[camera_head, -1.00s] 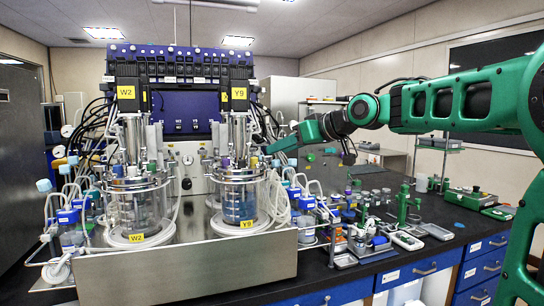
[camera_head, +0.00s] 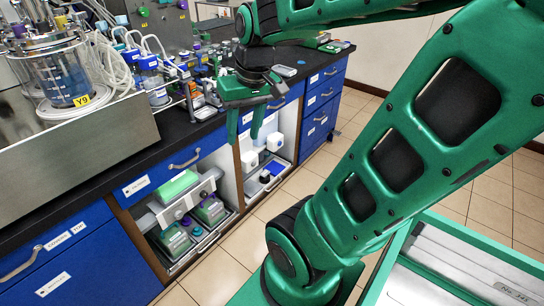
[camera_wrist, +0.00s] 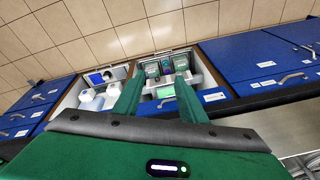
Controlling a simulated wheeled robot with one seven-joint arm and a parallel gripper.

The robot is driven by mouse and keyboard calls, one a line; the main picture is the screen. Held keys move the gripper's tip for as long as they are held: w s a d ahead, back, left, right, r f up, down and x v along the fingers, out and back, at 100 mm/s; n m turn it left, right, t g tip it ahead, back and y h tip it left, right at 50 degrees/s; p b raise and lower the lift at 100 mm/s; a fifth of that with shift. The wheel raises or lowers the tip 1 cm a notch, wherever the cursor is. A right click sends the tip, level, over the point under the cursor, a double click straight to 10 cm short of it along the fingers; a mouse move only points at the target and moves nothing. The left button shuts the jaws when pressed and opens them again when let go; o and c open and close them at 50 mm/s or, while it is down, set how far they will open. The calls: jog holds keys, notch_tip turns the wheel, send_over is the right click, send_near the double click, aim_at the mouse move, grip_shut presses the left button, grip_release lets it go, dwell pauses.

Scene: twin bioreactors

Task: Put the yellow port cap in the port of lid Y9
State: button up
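The Y9 vessel (camera_head: 62,78) stands at the upper left of the head view, with its yellow Y9 label (camera_head: 82,101) at the base. I cannot pick out the yellow port cap with certainty in either view now. My gripper (camera_head: 246,122) hangs in front of the bench edge, fingers down, right of the vessel and above the open cabinets. In the wrist view my gripper (camera_wrist: 158,98) has its two fingers apart, with nothing held between them.
Below the bench, an open bay (camera_head: 150,225) holds green-labelled boxes; another (camera_head: 238,188) holds white bottles. Both also show in the wrist view. Closed blue drawers (camera_head: 75,262) flank them. Small items crowd the black bench top. The tiled floor (camera_head: 225,272) is clear in front.

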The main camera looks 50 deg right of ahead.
jog(key=s+f+m+g, duration=0.2)
jog(key=s+f, duration=0.2)
jog(key=s, duration=0.6)
jog(key=shift+s+a+f+g, duration=0.15)
jog(key=shift+s+f+g, duration=0.1)
jog(key=shift+g, duration=0.15)
jog(key=shift+w+f, duration=0.25)
jog(key=shift+w, duration=0.45)
